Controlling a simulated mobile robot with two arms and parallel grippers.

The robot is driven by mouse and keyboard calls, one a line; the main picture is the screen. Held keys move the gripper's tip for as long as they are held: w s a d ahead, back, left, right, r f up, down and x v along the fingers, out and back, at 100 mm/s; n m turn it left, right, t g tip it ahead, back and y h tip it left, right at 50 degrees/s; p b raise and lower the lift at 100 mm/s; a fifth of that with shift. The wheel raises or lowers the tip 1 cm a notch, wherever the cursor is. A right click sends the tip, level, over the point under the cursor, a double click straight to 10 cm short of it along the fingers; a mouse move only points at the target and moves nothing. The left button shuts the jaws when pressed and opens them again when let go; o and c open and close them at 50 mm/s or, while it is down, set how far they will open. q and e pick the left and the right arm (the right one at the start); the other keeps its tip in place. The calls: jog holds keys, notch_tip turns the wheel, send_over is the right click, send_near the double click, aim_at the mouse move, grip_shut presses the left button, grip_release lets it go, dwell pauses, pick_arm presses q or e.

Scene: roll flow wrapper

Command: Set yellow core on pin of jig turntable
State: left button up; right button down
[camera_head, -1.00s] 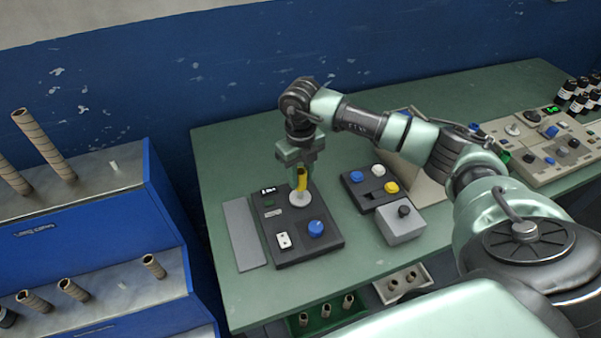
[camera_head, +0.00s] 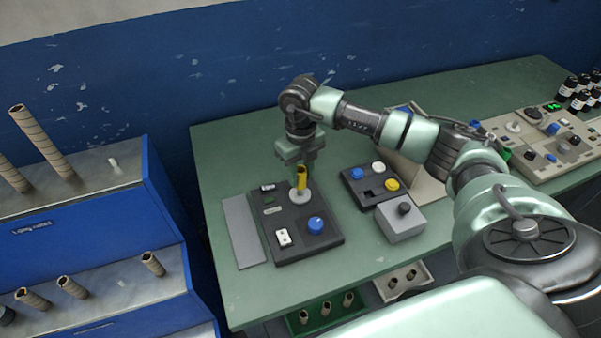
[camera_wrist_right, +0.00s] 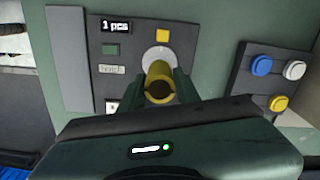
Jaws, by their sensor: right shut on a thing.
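The yellow core (camera_head: 302,178) is a short upright tube at the white disc of the jig turntable (camera_head: 299,197). My right gripper (camera_head: 301,167) is shut on the core from above. In the right wrist view, the hollow core (camera_wrist_right: 159,82) is between the fingers (camera_wrist_right: 159,92), its open end toward the camera. The white disc (camera_wrist_right: 157,54) shows just behind it. The core hides the pin, and I cannot tell whether its lower end is around the pin or just above it. My left gripper is not in view.
The dark jig base (camera_head: 315,244) carries a blue knob (camera_head: 316,225) and a display reading "1 pcs" (camera_wrist_right: 114,26). A button box (camera_head: 369,184) and grey knob box (camera_head: 401,222) stand to its right. A grey plate (camera_head: 243,231) lies to its left. A blue rack (camera_head: 75,225) holds brown tubes.

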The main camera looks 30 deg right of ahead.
jog(key=shift+f, duration=0.35)
dwell(0.3)
jog(key=shift+f+b, duration=0.35)
jog(key=shift+b, duration=0.15)
jog(key=shift+f, duration=0.15)
jog(key=shift+f+b, duration=0.8)
jog(key=shift+f, duration=0.1)
jog(key=shift+f, duration=0.15)
dwell(0.4)
jog(key=c, duration=0.9)
grip_release()
jog(key=shift+c, duration=0.2)
